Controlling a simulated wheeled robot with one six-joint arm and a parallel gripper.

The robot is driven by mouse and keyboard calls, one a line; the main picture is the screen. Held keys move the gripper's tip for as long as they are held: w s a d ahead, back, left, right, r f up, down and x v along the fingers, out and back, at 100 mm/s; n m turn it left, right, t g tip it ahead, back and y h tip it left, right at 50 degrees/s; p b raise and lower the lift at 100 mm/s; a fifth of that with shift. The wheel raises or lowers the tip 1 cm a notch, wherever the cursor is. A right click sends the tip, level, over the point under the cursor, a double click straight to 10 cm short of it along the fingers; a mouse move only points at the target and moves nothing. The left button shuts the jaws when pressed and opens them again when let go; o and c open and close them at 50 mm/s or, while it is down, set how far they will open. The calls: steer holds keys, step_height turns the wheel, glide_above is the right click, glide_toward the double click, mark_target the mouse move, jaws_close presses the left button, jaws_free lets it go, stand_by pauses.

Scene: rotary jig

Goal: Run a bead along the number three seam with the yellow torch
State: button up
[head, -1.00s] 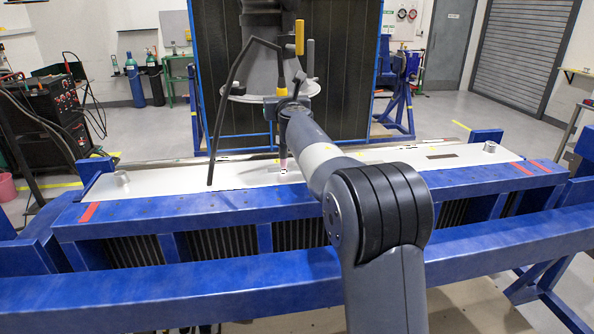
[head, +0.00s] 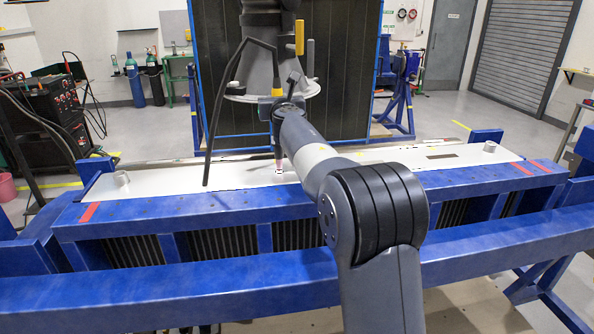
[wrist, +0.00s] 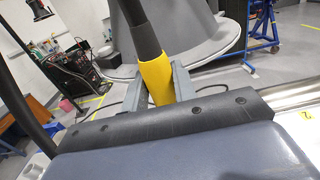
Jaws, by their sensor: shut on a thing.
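My gripper (head: 275,102) is shut on the yellow torch. In the wrist view the torch's yellow sleeve (wrist: 156,79) sits between the grey fingers of my gripper (wrist: 158,90). In the head view the torch (head: 277,142) points down, its pinkish tip low over the middle of the pale plate (head: 225,180); I cannot tell if it touches. A black cable runs from the torch to the left. Small yellow tags (head: 113,154) mark the plate; the wrist view shows one with a 2 (wrist: 305,114). I cannot make out which seam is number three.
A blue frame (head: 150,215) with red marks carries the plate. Short metal cylinders stand near its left (head: 122,177) and right (head: 489,147) ends. A welding machine (head: 45,110) is at the left.

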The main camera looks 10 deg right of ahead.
steer(key=shift+a+r+p, duration=0.1)
steer(key=shift+a+p, duration=0.2)
steer(key=shift+a, duration=2.3)
stand_by(1.4)
steer(key=shift+r+p, duration=0.65)
stand_by(3.4)
